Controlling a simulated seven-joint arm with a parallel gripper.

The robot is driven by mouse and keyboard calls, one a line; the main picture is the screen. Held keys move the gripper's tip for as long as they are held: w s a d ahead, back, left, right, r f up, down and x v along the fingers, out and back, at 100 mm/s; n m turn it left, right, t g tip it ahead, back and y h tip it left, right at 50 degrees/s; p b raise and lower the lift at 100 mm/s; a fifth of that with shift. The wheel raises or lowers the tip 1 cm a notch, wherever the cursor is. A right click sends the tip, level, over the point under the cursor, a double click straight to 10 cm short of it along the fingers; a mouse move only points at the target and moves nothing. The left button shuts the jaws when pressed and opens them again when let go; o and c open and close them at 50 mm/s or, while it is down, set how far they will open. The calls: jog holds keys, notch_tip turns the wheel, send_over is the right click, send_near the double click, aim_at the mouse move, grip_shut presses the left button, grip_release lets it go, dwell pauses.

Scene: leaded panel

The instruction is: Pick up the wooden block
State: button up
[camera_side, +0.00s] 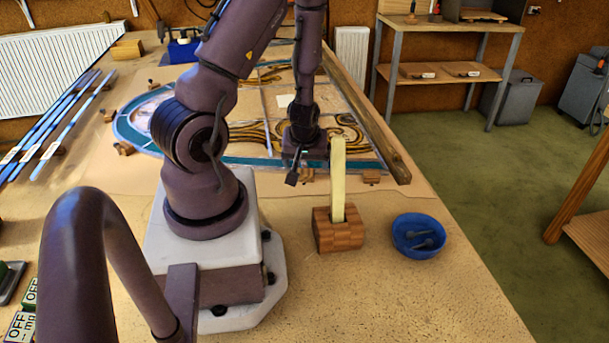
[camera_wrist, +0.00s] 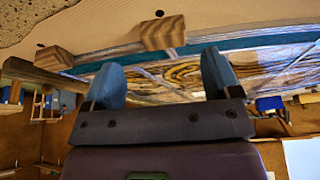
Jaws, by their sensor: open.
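Several small wooden blocks sit along the edge of the leaded panel (camera_side: 270,155); which one the task means is not certain. In the wrist view one block (camera_wrist: 163,33) lies ahead of the gap between my fingertips, apart from them. A second block (camera_wrist: 55,57) is to its left. In the side view one block (camera_side: 307,175) is close by my gripper (camera_side: 303,163), and another (camera_side: 371,177) is farther right. My gripper (camera_wrist: 160,65) is open and empty, its two blue fingers apart. In the side view my wrist partly hides the fingers.
A larger wooden holder (camera_side: 338,232) with a cream upright strip (camera_side: 338,180) stands in front of my gripper. A blue bowl (camera_side: 421,235) with small dark items is to its right. A long wooden bar (camera_side: 368,115) borders the panel. The bench front is mostly clear.

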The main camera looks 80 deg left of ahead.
aim_at(304, 171)
jog(key=x, duration=0.5)
jog(key=shift+s, duration=0.3)
jog(key=c, duration=1)
